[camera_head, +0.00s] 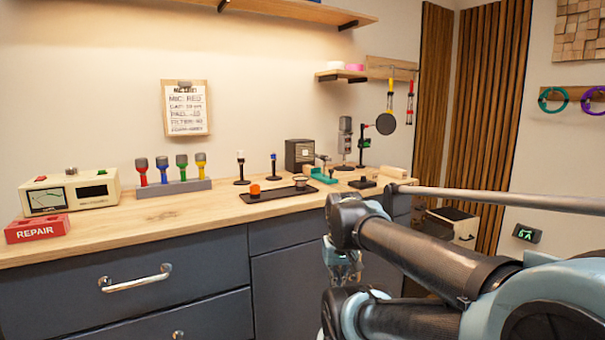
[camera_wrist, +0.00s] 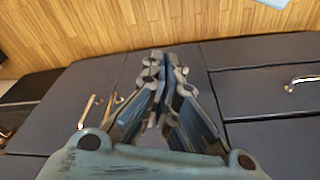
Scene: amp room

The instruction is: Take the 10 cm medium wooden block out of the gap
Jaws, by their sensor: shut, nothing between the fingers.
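I cannot make out the 10 cm medium wooden block or its gap for certain. A pale wooden piece (camera_head: 393,172) lies at the right end of the wooden counter (camera_head: 100,228), partly behind small dark and green items; its size is unclear. My gripper (camera_wrist: 166,62) is shut and empty in the wrist view, its fingertips together in front of the dark drawer fronts. In the head view the gripper hangs low in front of the cabinet, mostly hidden by my arm. No block shows in the wrist view.
On the counter stand a meter box (camera_head: 68,192), a red REPAIR block (camera_head: 37,229), microphones in a grey stand (camera_head: 173,188), a black tray (camera_head: 278,193), a dark box (camera_head: 299,153) and a green item (camera_head: 320,174). A drawer handle (camera_head: 136,279) sticks out at left.

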